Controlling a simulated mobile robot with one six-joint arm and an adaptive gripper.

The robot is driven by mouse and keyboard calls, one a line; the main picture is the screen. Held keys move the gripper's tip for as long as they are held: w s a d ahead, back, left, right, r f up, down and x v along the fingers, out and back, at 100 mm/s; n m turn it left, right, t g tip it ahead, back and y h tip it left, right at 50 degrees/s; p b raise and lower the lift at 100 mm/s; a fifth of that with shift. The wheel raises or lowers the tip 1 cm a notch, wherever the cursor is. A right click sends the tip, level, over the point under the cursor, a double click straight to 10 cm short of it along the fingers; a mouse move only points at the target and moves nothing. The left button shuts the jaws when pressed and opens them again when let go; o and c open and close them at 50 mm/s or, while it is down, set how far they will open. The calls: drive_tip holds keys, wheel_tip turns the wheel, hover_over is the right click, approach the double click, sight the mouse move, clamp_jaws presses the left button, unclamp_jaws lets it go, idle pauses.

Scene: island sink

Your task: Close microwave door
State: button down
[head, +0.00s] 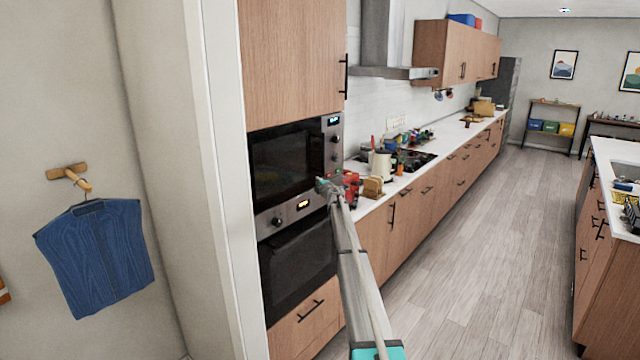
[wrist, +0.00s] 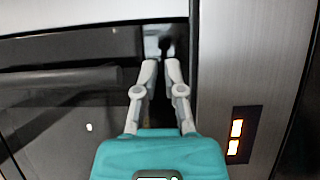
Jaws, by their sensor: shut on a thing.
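The microwave (head: 285,165) is built into the tall wooden cabinet in the head view, with a dark glass door and a column of knobs at its right. Its door looks closed or nearly so; I cannot tell if a small gap is left. My gripper (head: 325,186) is at the lower right of the door. In the wrist view, my gripper's fingers (wrist: 160,62) come close together at the edge of the dark door (wrist: 70,100), beside a metal panel. They seem shut on the door edge, but the contact itself is partly hidden.
An oven (head: 300,265) with a lit orange display sits directly below the microwave. The counter at the right holds a kettle (head: 381,165) and several small items near my arm. The floor (head: 480,240) between counter and island is clear.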

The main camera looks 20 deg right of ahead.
drive_tip(key=s+d, duration=0.6)
drive_tip(key=s, duration=0.6)
drive_tip(key=shift+s+d, duration=0.2)
drive_tip(key=shift+d, duration=0.1)
drive_tip(key=shift+a, duration=0.1)
idle(0.3)
drive_tip(key=s+a+f+m+g, duration=0.6)
drive_tip(key=s+a, duration=0.8)
drive_tip(key=s, duration=0.4)
drive_tip(key=s+a+f+m+g, duration=0.6)
drive_tip(key=s+a, duration=0.8)
drive_tip(key=s, duration=0.5)
drive_tip(key=s+a+f+m+g, duration=0.5)
drive_tip(key=s+a, duration=0.8)
drive_tip(key=s, duration=0.6)
drive_tip(key=shift+a+f+m+g, duration=0.4)
drive_tip(key=shift+f+g, duration=0.1)
drive_tip(key=shift+f, duration=0.35)
